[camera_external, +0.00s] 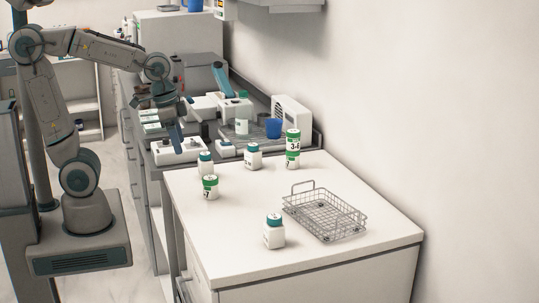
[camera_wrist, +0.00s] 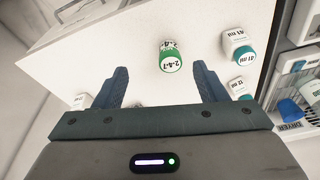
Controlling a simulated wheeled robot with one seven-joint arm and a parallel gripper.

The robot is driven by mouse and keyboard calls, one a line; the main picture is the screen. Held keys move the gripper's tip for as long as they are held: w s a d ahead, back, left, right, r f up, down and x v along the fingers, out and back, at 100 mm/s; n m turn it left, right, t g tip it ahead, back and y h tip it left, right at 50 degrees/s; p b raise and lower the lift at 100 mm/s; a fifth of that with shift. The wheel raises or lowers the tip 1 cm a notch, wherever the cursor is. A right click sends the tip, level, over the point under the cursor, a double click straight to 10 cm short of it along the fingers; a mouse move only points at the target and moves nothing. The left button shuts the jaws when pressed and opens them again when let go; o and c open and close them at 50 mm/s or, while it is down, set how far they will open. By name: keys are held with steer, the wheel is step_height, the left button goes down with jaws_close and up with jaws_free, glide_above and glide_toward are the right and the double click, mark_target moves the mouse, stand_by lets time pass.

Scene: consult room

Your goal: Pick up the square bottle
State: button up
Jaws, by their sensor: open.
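Several white square-sided bottles with teal caps stand on the white counter; I cannot tell which one is meant. In the external view one is at the front (camera_external: 274,235), one at the left (camera_external: 206,167) and one farther back (camera_external: 253,160). The wrist view shows one at upper right (camera_wrist: 237,42) and another below it (camera_wrist: 240,90). A third white item (camera_wrist: 82,100) is partly hidden behind the left finger. My gripper (camera_external: 177,138) is open and empty, above the counter's far left end. Its fingers (camera_wrist: 160,68) frame the view and touch no bottle.
A round green-lidded jar (camera_external: 210,188) stands near the left edge; green-and-white containers (camera_external: 292,150) stand at the back. A wire basket (camera_external: 355,223) sits at right. A blue cup (camera_external: 273,128) and lab devices (camera_external: 178,152) fill the far bench. The front right counter is clear.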

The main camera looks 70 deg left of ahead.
steer(key=w+d+r+m, duration=0.2)
steer(key=w+d+m, duration=0.1)
steer(key=w+d, duration=0.25)
steer(key=m+g, duration=0.3)
steer(key=m, duration=0.9)
glide_toward(275, 223)
steer(key=shift+a+r+b, duration=0.15)
steer(key=shift+a+b, duration=0.3)
steer(key=shift+a, duration=0.3)
steer(key=shift+d, duration=0.35)
step_height(275, 223, down, 14)
steer(key=shift+w+p, duration=0.1)
steer(key=shift+p, duration=0.5)
steer(key=c, duration=1)
